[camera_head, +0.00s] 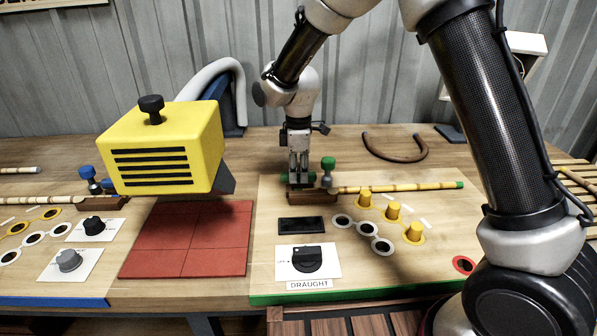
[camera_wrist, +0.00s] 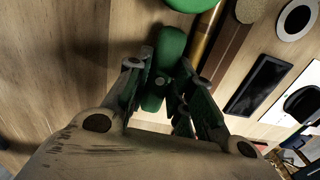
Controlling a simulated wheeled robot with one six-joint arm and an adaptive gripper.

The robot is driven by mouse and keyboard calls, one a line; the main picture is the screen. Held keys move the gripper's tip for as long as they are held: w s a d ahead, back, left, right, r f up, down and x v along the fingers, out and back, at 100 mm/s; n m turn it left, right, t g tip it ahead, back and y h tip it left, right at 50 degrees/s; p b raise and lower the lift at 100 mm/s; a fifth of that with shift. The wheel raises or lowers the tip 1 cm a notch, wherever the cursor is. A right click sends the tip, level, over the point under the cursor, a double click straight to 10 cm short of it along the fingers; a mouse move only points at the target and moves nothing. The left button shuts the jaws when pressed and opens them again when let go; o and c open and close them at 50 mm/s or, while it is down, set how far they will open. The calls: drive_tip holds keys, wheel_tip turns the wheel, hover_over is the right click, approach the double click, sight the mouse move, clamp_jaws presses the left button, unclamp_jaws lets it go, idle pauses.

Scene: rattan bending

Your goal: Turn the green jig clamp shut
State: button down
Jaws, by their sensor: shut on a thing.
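The green jig clamp shows in the wrist view as a rounded green handle (camera_wrist: 172,45) between my fingers. My gripper (camera_wrist: 163,85) is shut on this handle, with a finger against each side. In the head view, my gripper (camera_head: 299,182) points straight down at the left end of a brown wooden block (camera_head: 318,197), and only a little green shows around the fingertips. A green knob (camera_head: 328,163) on a grey post stands just right of the gripper. A rattan pole (camera_head: 400,187) with a green tip runs right from the block. The clamp's base is hidden.
Yellow pegs (camera_head: 393,210) stand on the board in front of the pole. A dark slot plate (camera_head: 301,225) and a black dial (camera_head: 307,261) lie nearer. A yellow heater-like box (camera_head: 165,150) stands to the left above red tiles (camera_head: 190,240). A bent cane (camera_head: 395,155) lies behind.

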drive_tip(key=m, duration=0.4)
drive_tip(key=shift+m, duration=0.3)
drive_tip(key=m, duration=0.8)
drive_tip(key=shift+m, duration=2.4)
drive_tip(key=c, duration=1.2)
unclamp_jaws()
drive_tip(key=shift+c, duration=0.2)
